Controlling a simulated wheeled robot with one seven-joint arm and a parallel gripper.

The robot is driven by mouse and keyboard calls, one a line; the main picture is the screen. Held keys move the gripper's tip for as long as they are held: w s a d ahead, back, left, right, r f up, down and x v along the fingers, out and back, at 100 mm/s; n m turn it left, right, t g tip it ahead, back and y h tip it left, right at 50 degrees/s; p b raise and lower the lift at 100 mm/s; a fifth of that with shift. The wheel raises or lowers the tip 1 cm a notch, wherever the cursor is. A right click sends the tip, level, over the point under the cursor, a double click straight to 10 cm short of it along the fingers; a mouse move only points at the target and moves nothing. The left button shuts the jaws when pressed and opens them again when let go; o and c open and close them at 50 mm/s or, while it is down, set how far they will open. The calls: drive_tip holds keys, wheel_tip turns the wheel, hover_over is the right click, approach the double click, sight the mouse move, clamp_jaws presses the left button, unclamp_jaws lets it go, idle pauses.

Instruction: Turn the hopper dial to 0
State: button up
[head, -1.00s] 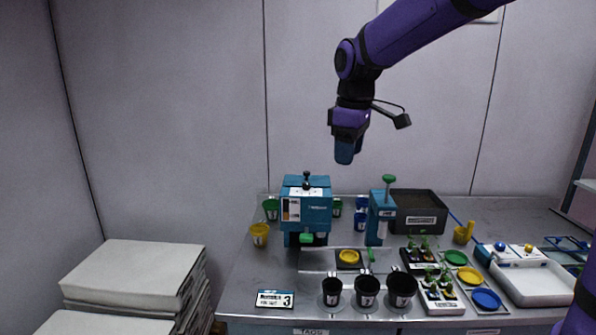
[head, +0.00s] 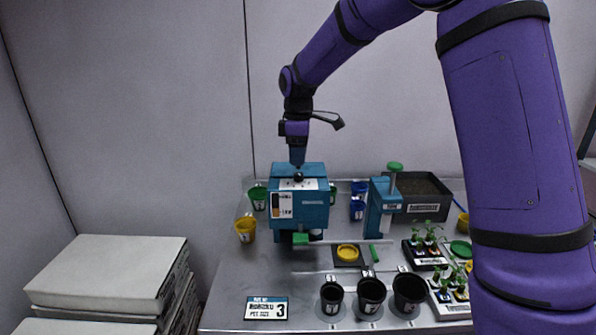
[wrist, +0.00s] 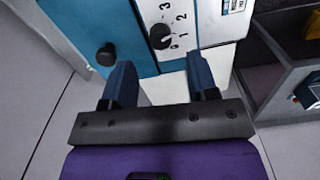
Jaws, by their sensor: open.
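The blue hopper machine (head: 313,212) stands on the table, with a white plate and a black knob on its top. In the wrist view its dial (wrist: 160,37) is a black knob on a white plate marked 0, 1, 2 and 3. I cannot tell which number it points to. A second black knob (wrist: 106,54) sits on the blue panel to its left. My gripper (wrist: 162,80) is open and empty, its two blue fingers apart, with the dial just beyond the gap between them. In the head view my gripper (head: 297,157) points down just above the machine's top.
A blue press (head: 381,208) with a green knob stands to the right. Black cups (head: 371,293) and a sign marked 3 (head: 266,308) are along the front edge. A yellow cup (head: 246,229) is left of the machine. My arm hides the table's right side.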

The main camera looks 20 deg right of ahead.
sight(299, 173)
drive_tip(key=shift+f, duration=2.6)
drive_tip(key=shift+c, duration=0.5)
drive_tip(key=c, duration=0.8)
drive_tip(key=shift+c, duration=0.2)
